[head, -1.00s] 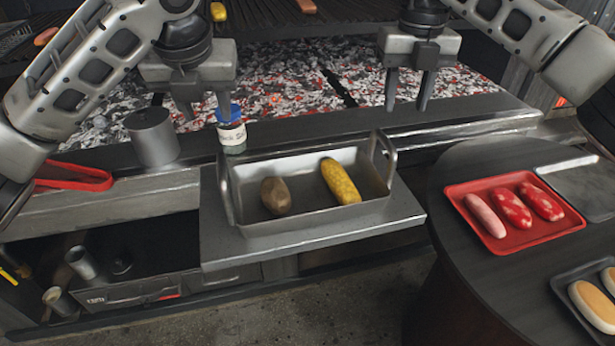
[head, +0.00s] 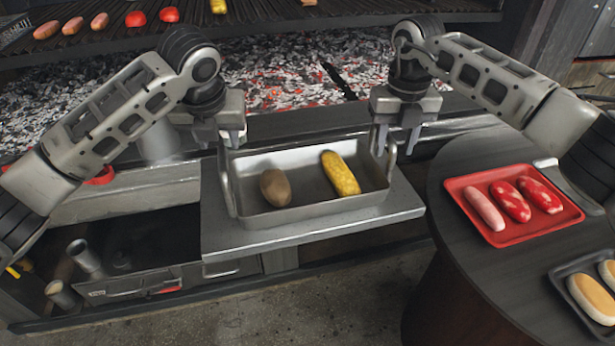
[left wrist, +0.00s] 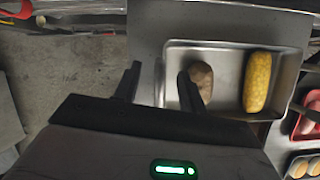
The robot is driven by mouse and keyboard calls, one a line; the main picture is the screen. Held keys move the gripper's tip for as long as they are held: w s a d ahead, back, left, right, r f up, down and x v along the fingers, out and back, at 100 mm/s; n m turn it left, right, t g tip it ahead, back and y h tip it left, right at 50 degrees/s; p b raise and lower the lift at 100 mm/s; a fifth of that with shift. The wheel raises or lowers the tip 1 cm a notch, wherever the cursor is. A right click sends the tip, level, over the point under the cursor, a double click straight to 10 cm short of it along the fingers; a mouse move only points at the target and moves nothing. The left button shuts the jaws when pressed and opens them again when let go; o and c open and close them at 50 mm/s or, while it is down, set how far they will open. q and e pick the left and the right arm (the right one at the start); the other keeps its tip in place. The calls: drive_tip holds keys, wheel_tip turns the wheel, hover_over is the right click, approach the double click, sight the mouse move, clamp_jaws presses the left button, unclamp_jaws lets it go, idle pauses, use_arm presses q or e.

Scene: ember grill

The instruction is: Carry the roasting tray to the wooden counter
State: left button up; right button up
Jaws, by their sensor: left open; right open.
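The grey metal roasting tray (head: 300,218) sits on a metal shelf in front of the grill, with upright handles at its left and right ends. A brown potato (head: 275,187) and a yellow corn cob (head: 340,174) lie in it. My left gripper (head: 228,142) is open at the left handle; in the left wrist view its fingers (left wrist: 160,86) lie on either side of the tray's left wall. My right gripper (head: 396,145) is open at the right handle, fingers on either side of it. Contact cannot be told. Which surface is the wooden counter is unclear.
A dark round-edged counter (head: 465,275) stands at the right, holding a red tray (head: 520,236) of sausages and a dark tray (head: 560,282) of buns. A brown wooden-looking unit (head: 590,77) shows at the upper right. Hot coals (head: 290,75) lie behind. The floor (head: 330,300) in front is clear.

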sight(393, 155)
use_arm(q)
drive_tip(key=shift+x, duration=2.5)
use_arm(e)
drive_tip(key=shift+f, duration=2.45)
use_arm(q)
clamp_jaws()
use_arm(e)
clamp_jaws()
use_arm(q)
drive_tip(key=shift+r, duration=0.1)
use_arm(e)
drive_tip(key=shift+w+r, duration=0.1)
